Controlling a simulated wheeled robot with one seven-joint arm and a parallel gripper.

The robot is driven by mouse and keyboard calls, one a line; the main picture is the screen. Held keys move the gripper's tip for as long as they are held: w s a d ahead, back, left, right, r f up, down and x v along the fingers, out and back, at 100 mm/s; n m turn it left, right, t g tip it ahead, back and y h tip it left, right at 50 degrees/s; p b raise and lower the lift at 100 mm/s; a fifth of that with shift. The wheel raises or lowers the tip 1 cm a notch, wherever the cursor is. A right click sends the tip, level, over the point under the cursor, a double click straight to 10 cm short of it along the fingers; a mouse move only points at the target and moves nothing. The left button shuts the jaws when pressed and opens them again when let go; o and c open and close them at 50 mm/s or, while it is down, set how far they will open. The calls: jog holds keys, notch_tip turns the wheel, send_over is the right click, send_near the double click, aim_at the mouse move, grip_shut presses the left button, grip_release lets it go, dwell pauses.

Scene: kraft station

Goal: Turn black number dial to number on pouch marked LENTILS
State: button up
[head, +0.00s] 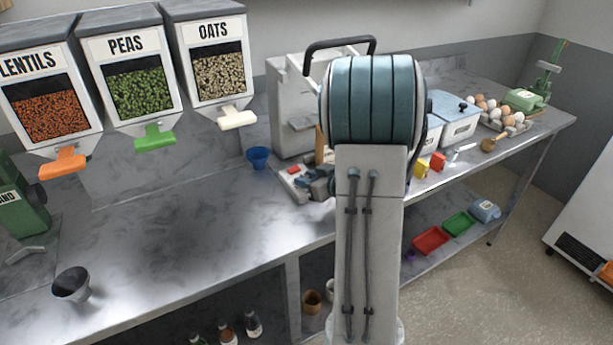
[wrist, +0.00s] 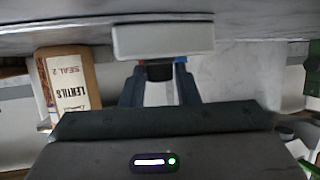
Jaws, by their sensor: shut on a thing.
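The brown LENTILS pouch (wrist: 88,68) stands at the left of the wrist view. Its white label shows LENTILS and SEAL 2, with the print upside down in this view. My gripper (wrist: 160,78) is shut on a small black part that appears to be the black number dial (wrist: 160,72), just at a pale grey housing (wrist: 163,41). The dial's numbers and pointer cannot be read. In the head view my arm hides the dial, and a low grey device (head: 291,184) with a red top part shows left of my arm.
Dispensers for LENTILS (head: 45,105), PEAS (head: 138,90) and OATS (head: 214,60) hang over the steel bench (head: 190,225). A blue cup (head: 258,158) and a dark grey funnel-shaped cup (head: 71,284) stand on it. A tall grey machine (head: 290,105) stands behind my arm. The front left bench is mostly clear.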

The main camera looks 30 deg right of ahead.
jog(key=n+g+y+p, duration=0.1)
jog(key=n, duration=0.1)
jog(key=n+g+y+p, duration=0.1)
jog(key=y+p, duration=0.1)
jog(key=n+g+y+p, duration=0.1)
jog(key=n+y+p, duration=0.1)
jog(key=shift+w+d+r+n+g, duration=0.2)
jog(key=shift+w+d+n+g, duration=0.1)
jog(key=shift+d, duration=0.1)
jog(key=n+g+y+p, duration=0.1)
jog(key=n+g+y, duration=0.1)
jog(key=n+g+y+p, duration=0.2)
jog(key=n+g, duration=0.1)
jog(key=shift+w+d+f+n, duration=0.1)
jog(key=shift+w+f+n, duration=0.1)
jog(key=shift+n, duration=0.1)
jog(key=shift+g+p, duration=0.3)
jog(key=shift+g, duration=0.1)
jog(key=o, duration=0.9)
jog(key=shift+o, duration=0.2)
jog(key=b+v, duration=0.2)
jog(key=v, duration=1.1)
jog(key=shift+d+b, duration=0.3)
jog(key=shift+b, duration=0.05)
jog(key=shift+a, duration=0.1)
